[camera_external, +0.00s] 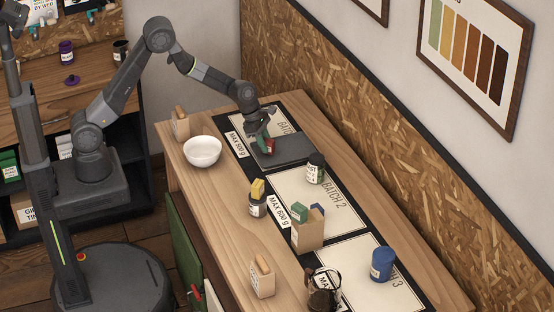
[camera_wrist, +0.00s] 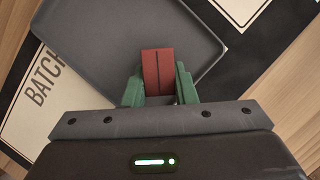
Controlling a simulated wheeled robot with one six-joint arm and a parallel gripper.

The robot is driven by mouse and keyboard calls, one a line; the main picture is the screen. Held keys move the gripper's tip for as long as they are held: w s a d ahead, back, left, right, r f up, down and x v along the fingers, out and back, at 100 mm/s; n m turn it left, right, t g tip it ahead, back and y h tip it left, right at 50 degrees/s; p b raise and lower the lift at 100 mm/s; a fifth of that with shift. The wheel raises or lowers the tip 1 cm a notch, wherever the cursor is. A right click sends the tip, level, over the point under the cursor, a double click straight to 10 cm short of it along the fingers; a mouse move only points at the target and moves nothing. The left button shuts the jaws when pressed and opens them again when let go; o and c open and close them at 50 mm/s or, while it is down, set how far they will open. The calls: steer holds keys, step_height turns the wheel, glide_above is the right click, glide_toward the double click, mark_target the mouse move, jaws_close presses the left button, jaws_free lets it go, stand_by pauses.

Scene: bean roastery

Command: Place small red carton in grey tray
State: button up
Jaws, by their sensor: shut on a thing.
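The small red carton (camera_wrist: 158,70) is held between the two green fingertips of my gripper (camera_wrist: 160,90) in the wrist view. In the external view the red carton (camera_external: 269,146) shows at my gripper (camera_external: 266,143), at the near left part of the grey tray (camera_external: 293,150). The tray is flat and dark with a low rim, and it also shows in the wrist view (camera_wrist: 95,45). The carton overlaps the tray in both views. I cannot tell whether it touches the tray floor. The tray looks otherwise empty.
A white bowl (camera_external: 203,152) stands left of the tray. A dark jar with a white label (camera_external: 315,168) stands near the tray's front right corner.

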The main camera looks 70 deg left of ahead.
steer(key=shift+f, duration=0.55)
steer(key=shift+f, duration=0.15)
steer(key=o, duration=1)
steer(key=v, duration=1.2)
steer(key=shift+r+b, duration=0.2)
steer(key=shift+b, duration=0.15)
